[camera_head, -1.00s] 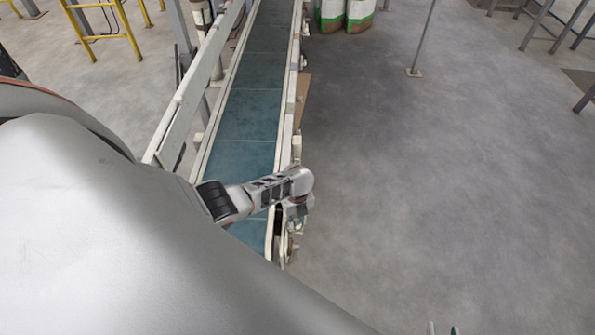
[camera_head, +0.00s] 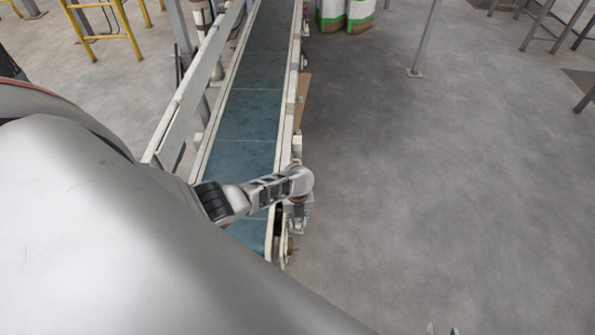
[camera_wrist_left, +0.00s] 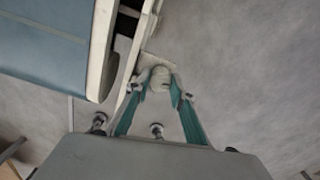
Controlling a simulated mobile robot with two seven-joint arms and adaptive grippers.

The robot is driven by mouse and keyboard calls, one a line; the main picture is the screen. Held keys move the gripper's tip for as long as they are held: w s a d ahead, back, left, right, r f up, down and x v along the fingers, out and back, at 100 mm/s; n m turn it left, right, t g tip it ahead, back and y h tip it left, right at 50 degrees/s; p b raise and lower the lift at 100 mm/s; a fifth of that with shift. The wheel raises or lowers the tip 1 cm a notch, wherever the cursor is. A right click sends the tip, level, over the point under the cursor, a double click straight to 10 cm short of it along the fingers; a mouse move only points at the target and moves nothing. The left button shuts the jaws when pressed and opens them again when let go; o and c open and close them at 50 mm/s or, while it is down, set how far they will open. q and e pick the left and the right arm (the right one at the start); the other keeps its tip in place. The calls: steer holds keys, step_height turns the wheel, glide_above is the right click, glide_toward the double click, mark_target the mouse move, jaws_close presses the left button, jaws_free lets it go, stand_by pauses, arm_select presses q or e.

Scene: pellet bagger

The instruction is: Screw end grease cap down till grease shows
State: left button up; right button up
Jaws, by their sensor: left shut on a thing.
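In the left wrist view a pale, rounded cap (camera_wrist_left: 160,76) sits at the end of the conveyor's side frame, with a dark mark on its face. My left gripper (camera_wrist_left: 162,90) has its teal-lined fingers on both sides of the cap and is shut on it. In the head view my left gripper (camera_head: 297,215) is beside the conveyor's near right end, and the wrist hides the cap. Any grease is too small to make out. Only the fingertips of my right gripper (camera_head: 442,329) show at the bottom edge, apart and empty, over the floor.
The conveyor belt (camera_head: 245,115) runs away from me between pale side rails. A pale guard rail (camera_head: 190,95) stands on its left. Green-and-white bags (camera_head: 345,14) and a grey post (camera_head: 425,38) stand further back. The floor at right is clear.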

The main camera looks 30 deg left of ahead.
mark_target(298, 222)
arm_select(q)
steer(key=o, duration=1.1)
steer(key=shift+s+f, duration=0.1)
steer(key=shift+o, duration=0.2)
steer(key=shift+r, duration=0.7)
step_height(298, 222, up, 11)
steer(key=shift+f, duration=0.15)
